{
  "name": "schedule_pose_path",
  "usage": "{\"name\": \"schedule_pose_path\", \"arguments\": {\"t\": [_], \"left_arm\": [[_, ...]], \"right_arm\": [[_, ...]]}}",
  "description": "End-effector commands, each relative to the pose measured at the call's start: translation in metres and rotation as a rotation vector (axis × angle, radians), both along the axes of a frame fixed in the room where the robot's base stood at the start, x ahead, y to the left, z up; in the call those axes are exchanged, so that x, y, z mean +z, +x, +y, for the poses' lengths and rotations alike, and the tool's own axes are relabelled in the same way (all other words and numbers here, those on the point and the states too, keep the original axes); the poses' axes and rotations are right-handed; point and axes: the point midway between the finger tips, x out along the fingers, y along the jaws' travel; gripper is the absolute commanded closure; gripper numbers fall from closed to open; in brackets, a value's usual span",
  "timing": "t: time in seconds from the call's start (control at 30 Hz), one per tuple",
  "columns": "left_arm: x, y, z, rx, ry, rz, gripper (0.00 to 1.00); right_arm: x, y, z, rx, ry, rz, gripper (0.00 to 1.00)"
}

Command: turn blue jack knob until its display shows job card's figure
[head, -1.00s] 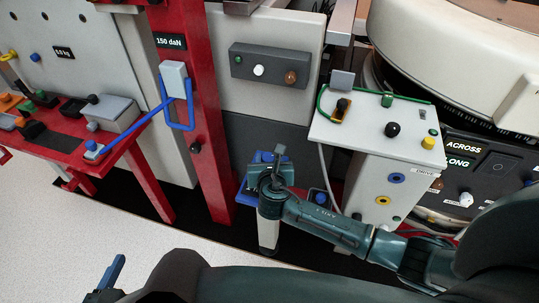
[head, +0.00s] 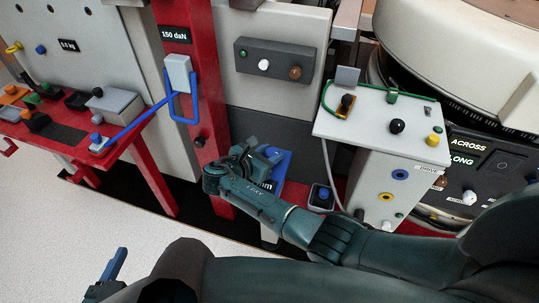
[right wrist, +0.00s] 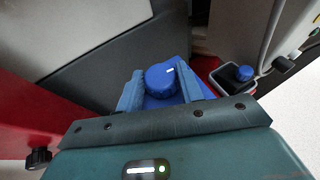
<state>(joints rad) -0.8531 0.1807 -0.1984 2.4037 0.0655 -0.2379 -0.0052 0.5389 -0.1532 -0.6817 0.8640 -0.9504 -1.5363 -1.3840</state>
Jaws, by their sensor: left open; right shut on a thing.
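The blue jack (head: 282,168) stands low beside the red post, mostly behind my right gripper (head: 262,158). In the right wrist view its round blue knob (right wrist: 160,79) has a white mark and sits between the two blue fingertips of my right gripper (right wrist: 158,92), which is shut on it. Only the end of the jack's display, "mm" (head: 266,185), shows in the head view; its figure is hidden behind my arm. I cannot make out a job card. My left gripper (head: 112,272) is partly in view at the lower left, open and away from the jack.
A smaller blue knob in a dark tray (head: 321,197) is right of the jack. A white drive cabinet (head: 375,155) stands further right. The red post (head: 208,110) with a "150 daN" sign (head: 175,34) is close on the left. The pale floor at lower left is clear.

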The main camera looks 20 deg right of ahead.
Motion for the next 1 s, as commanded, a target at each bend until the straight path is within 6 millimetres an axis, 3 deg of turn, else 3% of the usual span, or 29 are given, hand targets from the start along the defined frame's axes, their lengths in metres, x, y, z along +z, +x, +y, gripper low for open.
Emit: {"name": "schedule_pose_path", "arguments": {"t": [0.6,0.63,0.87,1.0], "left_arm": [[-0.0032,0.0017,-0.0018,-0.010,0.010,0.000,0.28],[-0.0033,0.0018,-0.0020,-0.011,0.009,0.001,0.28],[-0.0041,0.0021,-0.0022,-0.011,0.009,0.001,0.28],[-0.0037,0.0022,-0.0022,-0.009,0.007,-0.001,0.28]], "right_arm": [[-0.0003,0.0006,-0.0006,-0.044,0.002,-0.001,0.86],[-0.0003,0.0007,-0.0007,-0.044,0.002,-0.001,0.62],[-0.0001,0.0007,-0.0005,-0.043,0.001,0.000,0.43],[-0.0002,0.0007,-0.0004,-0.043,0.001,0.000,0.41]]}}
